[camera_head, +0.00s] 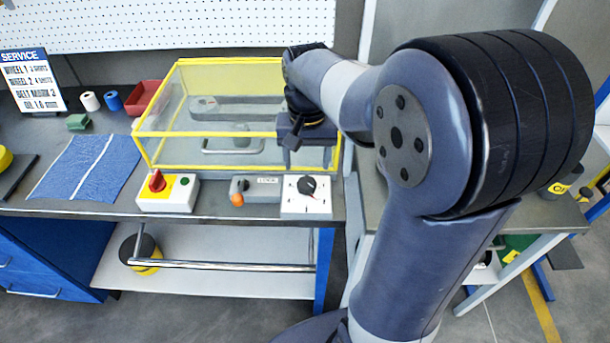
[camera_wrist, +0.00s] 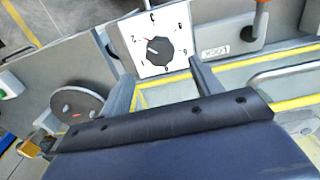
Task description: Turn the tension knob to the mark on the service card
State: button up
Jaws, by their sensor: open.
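The tension knob (camera_head: 307,185) is a black round knob on a white dial plate (camera_head: 318,208) at the bench's front edge. In the wrist view the knob (camera_wrist: 159,49) sits inside a ring of small numerals. A small reddish mark shows at its upper left, toward what looks like the 2; the exact setting is hard to read. The service card (camera_head: 33,82) stands at the back left; its lines are only partly legible. My gripper (camera_head: 291,140) is above and behind the dial. In the wrist view its open fingers (camera_wrist: 162,70) point toward the plate, apart from the knob.
A yellow-framed clear guard (camera_head: 160,135) stands behind the controls. A red switch box (camera_head: 167,193) and a lever with an orange ball (camera_head: 237,199) are left of the dial. A blue cloth (camera_head: 85,168), a red bin (camera_head: 142,97) and small spools lie farther left.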

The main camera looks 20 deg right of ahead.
aim_at(307, 182)
notch_tip(307, 182, down, 7)
jog(key=shift+r, duration=0.1)
dwell(0.3)
jog(key=c, duration=1)
jog(key=shift+o, duration=0.2)
jog(key=shift+m, duration=0.3)
jog(key=m, duration=0.3)
jog(key=shift+m, duration=0.3)
jog(key=m, duration=0.4)
jog(key=shift+m+p, duration=0.3)
jog(key=shift+p, duration=0.1)
